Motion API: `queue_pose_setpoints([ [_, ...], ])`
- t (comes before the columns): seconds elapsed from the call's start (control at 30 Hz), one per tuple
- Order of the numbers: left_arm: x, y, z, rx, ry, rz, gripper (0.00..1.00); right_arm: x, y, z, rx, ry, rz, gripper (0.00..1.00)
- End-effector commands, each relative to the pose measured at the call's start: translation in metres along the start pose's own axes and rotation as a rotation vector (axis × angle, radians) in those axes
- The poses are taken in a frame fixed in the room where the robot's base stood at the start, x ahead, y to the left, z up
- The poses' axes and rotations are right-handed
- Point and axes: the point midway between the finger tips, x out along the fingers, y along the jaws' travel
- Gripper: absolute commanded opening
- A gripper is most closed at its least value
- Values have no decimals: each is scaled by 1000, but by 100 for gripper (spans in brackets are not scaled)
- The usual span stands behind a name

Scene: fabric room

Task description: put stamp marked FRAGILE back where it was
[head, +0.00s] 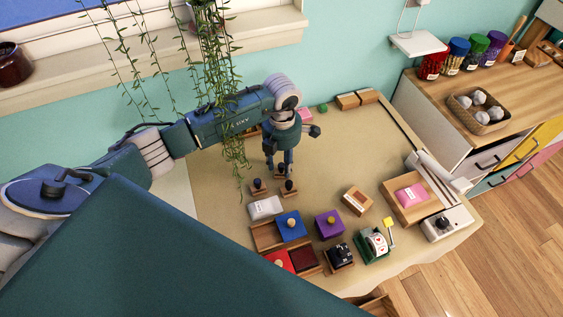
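Three small stamps with dark knobs and wooden bases stand close together mid-table: a left one (258,188), a right one (289,188) and a back one (281,173). No marking is readable, so I cannot tell which says FRAGILE. My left gripper (279,166) points down at the back stamp, its fingertips at or just behind that stamp's knob. Its two fingers look apart, but I cannot tell whether they grip the knob. My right gripper is not in view.
In front lie a white packet (265,208), a blue box (290,227), a purple box (329,224), red ink pads (303,260) and a black stamper (340,256). A wooden tray (402,211) with a pink pad is at right. Hanging vines (237,150) cross before my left arm.

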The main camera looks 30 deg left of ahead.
Motion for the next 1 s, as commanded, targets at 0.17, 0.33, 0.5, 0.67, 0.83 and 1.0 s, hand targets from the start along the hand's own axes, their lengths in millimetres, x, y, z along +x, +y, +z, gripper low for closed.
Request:
queue_pose_setpoints([
  [0.17, -2, 0, 0, 0, 0, 0, 36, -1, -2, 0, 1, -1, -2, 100],
  [0.33, -16, 2, 1, 0, -4, 3, 36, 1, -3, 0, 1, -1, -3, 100],
  [0.5, -51, 2, 1, 1, -6, 5, 36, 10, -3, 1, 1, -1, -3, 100],
  [0.67, -86, 1, 1, 1, -5, 4, 36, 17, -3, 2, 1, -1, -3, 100],
  [0.83, -111, 1, 1, 0, -3, 1, 36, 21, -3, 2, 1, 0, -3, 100],
  [1.0, -122, 0, 0, 0, -1, 0, 36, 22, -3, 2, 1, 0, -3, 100],
])
